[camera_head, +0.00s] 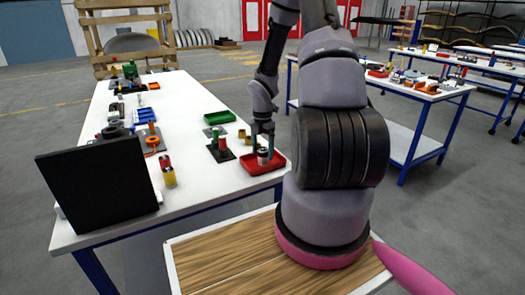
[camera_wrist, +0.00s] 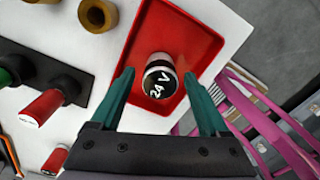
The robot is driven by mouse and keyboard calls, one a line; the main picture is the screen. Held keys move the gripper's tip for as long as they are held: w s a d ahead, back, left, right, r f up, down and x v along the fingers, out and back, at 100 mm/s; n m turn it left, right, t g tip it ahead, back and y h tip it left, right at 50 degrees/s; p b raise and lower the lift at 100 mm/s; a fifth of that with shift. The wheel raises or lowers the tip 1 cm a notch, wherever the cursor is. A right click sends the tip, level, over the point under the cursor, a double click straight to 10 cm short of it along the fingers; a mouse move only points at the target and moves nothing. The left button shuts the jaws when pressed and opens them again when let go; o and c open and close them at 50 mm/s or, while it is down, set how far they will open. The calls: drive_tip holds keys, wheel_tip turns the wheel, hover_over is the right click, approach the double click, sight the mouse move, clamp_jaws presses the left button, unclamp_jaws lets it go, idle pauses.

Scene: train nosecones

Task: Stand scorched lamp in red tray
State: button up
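The scorched lamp (camera_wrist: 158,82) is a small cylinder with a black face marked "24 V" and a white band. It stands in the red tray (camera_wrist: 185,37), and in the head view the lamp (camera_head: 263,157) looks upright inside the tray (camera_head: 255,169). My gripper (camera_wrist: 160,75) has its two green fingers spread wide, one on each side of the lamp, with visible gaps. In the head view my gripper (camera_head: 263,131) points down just above the lamp. The lamp's underside is hidden.
A dark holder (camera_head: 220,154) with red and green cylinders stands left of the tray. Brown rings (camera_wrist: 97,14) lie near it. A green tray (camera_head: 219,117) is farther back. A black panel (camera_head: 98,181) stands at the table's near left. Bare white tabletop lies left of the tray.

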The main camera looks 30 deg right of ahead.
drive_tip(key=shift+r, duration=0.1)
wheel_tip(320, 180, up, 12)
wheel_tip(320, 180, up, 9)
drive_tip(key=m+t+h, duration=0.1)
drive_tip(key=m, duration=0.5)
hover_over(263, 149)
drive_tip(key=s+a, duration=0.2)
drive_tip(key=a, duration=0.1)
drive_tip(key=s+a+r+m+t+y, duration=0.1)
drive_tip(key=s+a+r+m+t, duration=0.1)
drive_tip(key=s+r+m, duration=0.4)
drive_tip(key=s+a+r+m+t+y, duration=0.1)
drive_tip(key=s+a+r+m+t, duration=0.1)
drive_tip(key=s+a+r+m, duration=0.3)
drive_tip(key=s+a+r+m+t+y, duration=0.1)
drive_tip(key=s+a+r+m+t, duration=0.1)
drive_tip(key=s+r+m, duration=0.4)
drive_tip(key=a+r+m, duration=0.1)
drive_tip(key=r+m, duration=0.1)
drive_tip(key=m, duration=0.2)
drive_tip(key=shift+s+a, duration=0.3)
